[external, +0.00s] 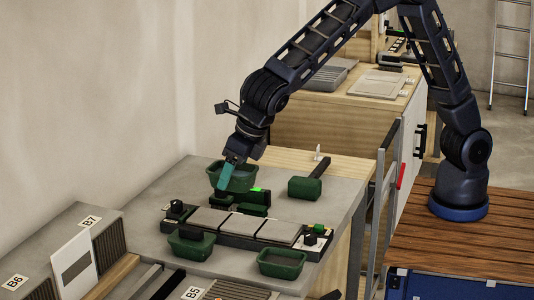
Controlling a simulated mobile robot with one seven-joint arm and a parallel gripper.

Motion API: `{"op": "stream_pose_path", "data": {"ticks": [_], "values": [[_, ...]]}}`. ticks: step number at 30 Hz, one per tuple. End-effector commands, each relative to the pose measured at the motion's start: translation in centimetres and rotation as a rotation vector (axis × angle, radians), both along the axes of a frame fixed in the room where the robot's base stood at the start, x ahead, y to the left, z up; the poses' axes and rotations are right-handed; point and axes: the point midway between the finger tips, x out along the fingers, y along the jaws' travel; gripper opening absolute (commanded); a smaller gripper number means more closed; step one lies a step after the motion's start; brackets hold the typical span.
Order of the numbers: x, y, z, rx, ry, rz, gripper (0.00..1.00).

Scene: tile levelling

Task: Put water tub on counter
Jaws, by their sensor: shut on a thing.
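A dark green tub (240,181) is at the back of the grey counter (155,218), under my gripper (228,178). My gripper points down with its teal fingers at the tub's left side, shut on its rim. I cannot tell whether the tub touches the counter or hangs just above it. Two more green tubs stand at the front, one at the left (190,246) and one at the right (282,264). None of the tubs has a readable label, and I cannot make out water in any.
A row of grey tiles (240,223) in a dark frame lies just in front of the held tub, with small dark green blocks (253,207) between. A green mallet (306,187) lies to the right. Labelled bins (75,262) stand at the front left. A wall is behind.

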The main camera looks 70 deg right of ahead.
Motion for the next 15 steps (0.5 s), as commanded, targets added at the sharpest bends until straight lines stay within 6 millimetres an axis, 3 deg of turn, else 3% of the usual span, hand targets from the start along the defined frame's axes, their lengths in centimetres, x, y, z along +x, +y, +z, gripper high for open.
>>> {"op": "stream_pose_path", "data": {"ticks": [5, 15], "values": [[-0.4, 0.5, -1.9, -0.002, 0.001, 0.012, 0.36], [-0.4, 0.4, -9.3, -0.001, 0.001, 0.011, 0.36]]}}
